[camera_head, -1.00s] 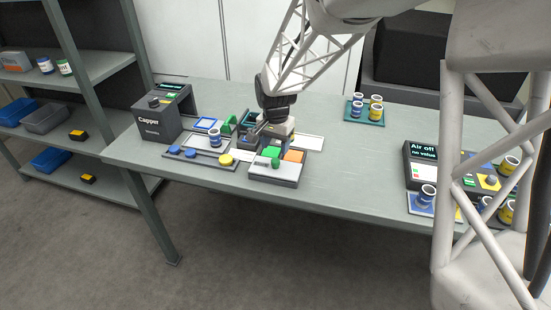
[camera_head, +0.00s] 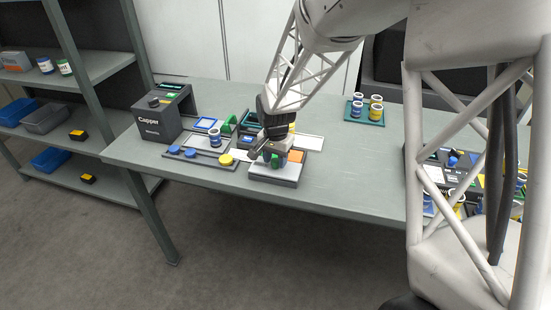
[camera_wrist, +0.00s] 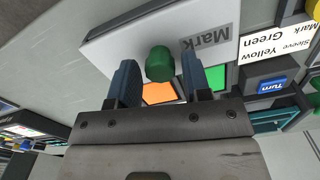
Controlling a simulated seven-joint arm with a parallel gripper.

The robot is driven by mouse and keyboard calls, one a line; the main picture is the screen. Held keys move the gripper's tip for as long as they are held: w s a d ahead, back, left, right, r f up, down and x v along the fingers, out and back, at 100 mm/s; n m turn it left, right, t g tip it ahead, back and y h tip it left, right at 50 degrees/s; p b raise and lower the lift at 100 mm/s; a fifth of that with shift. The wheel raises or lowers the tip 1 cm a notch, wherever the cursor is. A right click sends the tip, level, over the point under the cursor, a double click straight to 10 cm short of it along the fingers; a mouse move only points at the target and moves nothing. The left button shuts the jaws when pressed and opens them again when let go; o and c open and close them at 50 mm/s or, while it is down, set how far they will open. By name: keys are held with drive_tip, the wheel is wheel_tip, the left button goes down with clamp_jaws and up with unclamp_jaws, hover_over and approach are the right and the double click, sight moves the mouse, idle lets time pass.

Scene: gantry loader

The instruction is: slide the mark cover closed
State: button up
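The mark cover (camera_wrist: 128,42) is a light grey plate labelled "Mark", with a green knob (camera_wrist: 160,63). An orange square (camera_wrist: 158,93) and a green square (camera_wrist: 217,77) show beside it, uncovered. In the head view the mark unit (camera_head: 270,178) stands at the table's front edge, with its green knob (camera_head: 275,161) and orange square (camera_head: 296,156) visible. My gripper (camera_head: 265,152) is low over this unit. In the wrist view my gripper (camera_wrist: 160,75) is open, one blue-grey finger on each side of the knob, with gaps visible.
The dark Capper machine (camera_head: 162,115) and a tray with a jar and coloured caps (camera_head: 200,155) lie to the left. A blue "Turn" button (camera_wrist: 272,87) is near the cover. A green tray (camera_head: 365,115) with jars is at the back.

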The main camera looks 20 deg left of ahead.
clamp_jaws()
drive_tip(key=w, duration=0.9)
drive_tip(key=shift+o, duration=1.5)
unclamp_jaws()
wheel_tip(320, 180, up, 8)
